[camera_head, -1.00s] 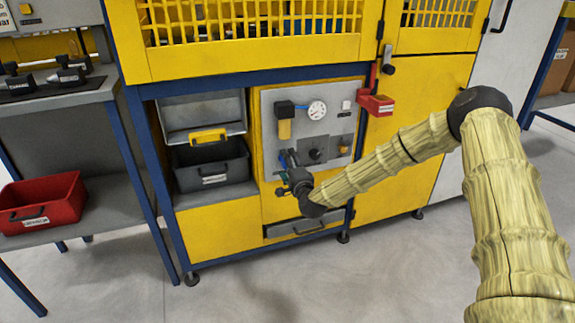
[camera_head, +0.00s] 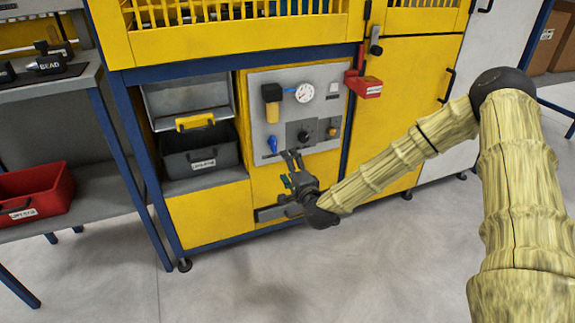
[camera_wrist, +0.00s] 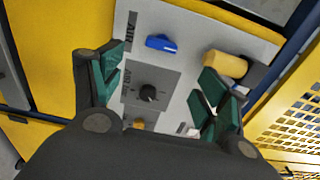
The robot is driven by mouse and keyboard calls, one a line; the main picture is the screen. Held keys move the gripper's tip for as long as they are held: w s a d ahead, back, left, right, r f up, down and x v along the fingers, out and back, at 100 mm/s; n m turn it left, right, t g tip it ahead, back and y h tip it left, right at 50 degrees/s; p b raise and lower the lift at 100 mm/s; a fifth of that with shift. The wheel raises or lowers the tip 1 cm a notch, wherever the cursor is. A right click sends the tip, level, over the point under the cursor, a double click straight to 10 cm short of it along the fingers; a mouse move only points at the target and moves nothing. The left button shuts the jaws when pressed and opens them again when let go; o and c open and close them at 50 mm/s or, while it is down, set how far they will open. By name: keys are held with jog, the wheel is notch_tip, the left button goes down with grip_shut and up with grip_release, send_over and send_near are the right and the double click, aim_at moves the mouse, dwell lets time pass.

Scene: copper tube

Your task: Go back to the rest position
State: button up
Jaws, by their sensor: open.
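My gripper (camera_head: 292,166) is open and empty in front of the yellow machine, just below the grey control panel (camera_head: 326,108). In the wrist view my gripper (camera_wrist: 165,88) shows its two green-padded fingers spread wide. Between and beyond them is the grey panel with a black knob (camera_wrist: 148,92), a blue valve handle (camera_wrist: 161,43) and a yellow cylinder (camera_wrist: 226,64). No object is between the fingers. My arm reaches in from the right in the head view.
A dark bin (camera_head: 199,157) sits in the machine's opening, left of the panel. A small red tray (camera_head: 364,86) hangs right of the panel. A red bin (camera_head: 38,191) stands on the shelf at far left. The floor (camera_head: 330,270) in front is clear.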

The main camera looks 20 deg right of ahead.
jog(key=shift+f, duration=0.1)
jog(key=s+a+f+n+g+y, duration=0.1)
jog(key=s+a+f+n+g, duration=0.4)
jog(key=s+f, duration=0.55)
jog(key=s+a+f+n+g+y, duration=0.2)
jog(key=s+a+f+n+g, duration=0.3)
jog(key=s+f, duration=0.55)
jog(key=s+d+f+n+g+h, duration=0.1)
jog(key=s+d+f+n+g, duration=0.15)
jog(key=s, duration=0.75)
jog(key=s+d+f+n+g+h, duration=0.1)
jog(key=s+f+n+g, duration=0.2)
jog(key=s, duration=0.7)
jog(key=s+d+f+n+g+h, duration=0.1)
jog(key=s+f+n+g+h, duration=0.3)
jog(key=s, duration=0.6)
notch_tip(320, 180, up, 27)
jog(key=m+t+y+p, duration=0.1)
jog(key=m+y+p, duration=0.1)
jog(key=p, duration=2.6)
jog(key=shift+r, duration=0.2)
jog(key=shift+d+t, duration=0.1)
jog(key=shift+t, duration=0.15)
